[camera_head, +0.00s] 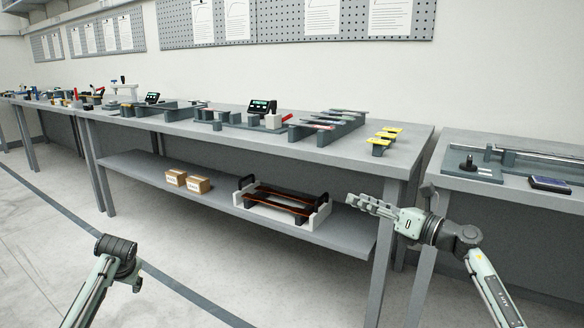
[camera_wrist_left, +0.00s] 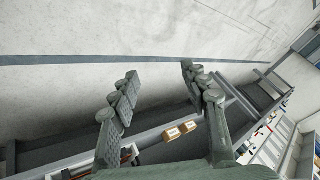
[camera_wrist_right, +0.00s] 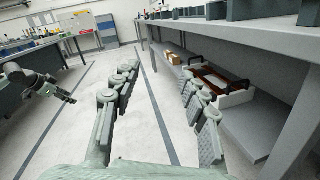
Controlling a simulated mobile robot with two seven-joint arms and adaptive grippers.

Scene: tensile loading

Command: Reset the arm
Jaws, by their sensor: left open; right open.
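My right arm comes in from the right in the head view. Its gripper (camera_head: 368,204) is in front of the long table's right end, at about the height of the lower shelf. In the right wrist view the right gripper (camera_wrist_right: 158,78) has its fingers apart with nothing between them. My left arm (camera_head: 112,262) is at the lower left in the head view, over the floor; its gripper is mostly hidden there. In the left wrist view the left gripper (camera_wrist_left: 157,85) has its fingers apart and is empty, with floor and table edge behind.
A long grey table (camera_head: 240,140) carries metal samples, small displays and yellow-topped blocks (camera_head: 384,138). Its lower shelf (camera_head: 215,203) holds two cardboard boxes (camera_head: 186,181) and a white tray (camera_head: 318,214) with dark-handled parts. A second table (camera_head: 520,190) stands at right. The floor at left is clear.

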